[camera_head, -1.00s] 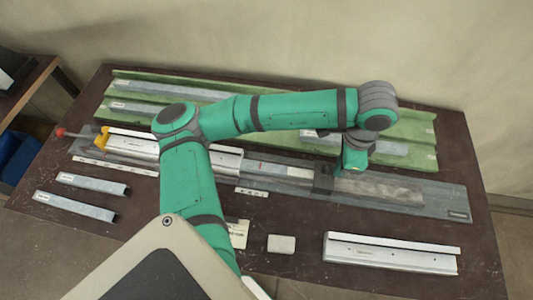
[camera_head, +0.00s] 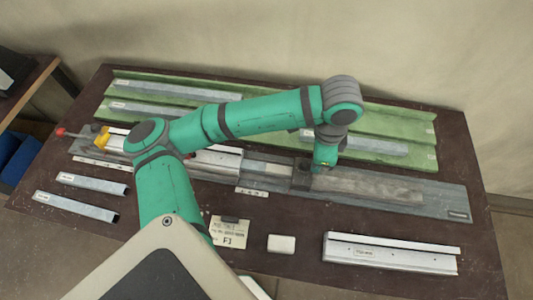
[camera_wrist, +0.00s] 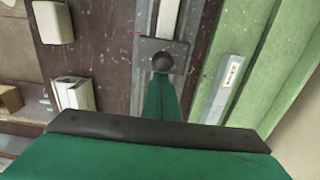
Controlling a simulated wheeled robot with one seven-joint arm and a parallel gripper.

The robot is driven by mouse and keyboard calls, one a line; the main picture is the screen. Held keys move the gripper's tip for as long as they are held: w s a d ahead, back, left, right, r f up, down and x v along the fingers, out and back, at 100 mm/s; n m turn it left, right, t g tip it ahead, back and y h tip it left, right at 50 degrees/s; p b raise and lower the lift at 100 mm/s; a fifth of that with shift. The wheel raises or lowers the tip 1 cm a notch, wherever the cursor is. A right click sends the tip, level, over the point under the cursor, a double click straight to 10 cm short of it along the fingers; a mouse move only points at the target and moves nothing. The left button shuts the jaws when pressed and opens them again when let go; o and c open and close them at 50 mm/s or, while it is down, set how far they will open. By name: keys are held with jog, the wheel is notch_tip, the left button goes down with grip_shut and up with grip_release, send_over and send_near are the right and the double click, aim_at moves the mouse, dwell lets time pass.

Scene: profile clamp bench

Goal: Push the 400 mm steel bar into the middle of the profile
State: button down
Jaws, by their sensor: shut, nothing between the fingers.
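The white profile (camera_head: 218,160) lies in the grey fixture left of centre in the head view. A pale steel bar (camera_head: 268,169) sticks out of its right end, in line with it. A dark grey slide block (camera_head: 302,175) stands at the bar's right end; any gap between them is too small to tell. My gripper (camera_head: 324,166) is shut and empty, low at the block's right side. In the wrist view the block (camera_wrist: 152,48) has a dark round knob (camera_wrist: 163,62) in front of my gripper (camera_wrist: 162,82), and the bar (camera_wrist: 168,18) runs beyond it. The bar's inner end is hidden in the profile.
Green racks (camera_head: 418,128) with several grey bars lie behind. The grey rail (camera_head: 400,190) right of the block is clear. A yellow clamp (camera_head: 102,138) with a red knob is at the left. A white profile (camera_head: 390,254), a label card (camera_head: 229,232) and two short bars (camera_head: 92,184) lie in front.

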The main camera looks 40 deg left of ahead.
send_over(284, 169)
jog(key=shift+s+a, duration=0.2)
jog(key=shift+s, duration=0.05)
dwell(0.9)
jog(key=shift+s+a, duration=0.3)
jog(key=shift+a, duration=0.15)
dwell(0.7)
jog(key=shift+d, duration=0.1)
jog(key=shift+w+d, duration=0.45)
jog(key=shift+d, duration=0.1)
notch_tip(284, 169, up, 7)
dwell(0.6)
dwell(0.5)
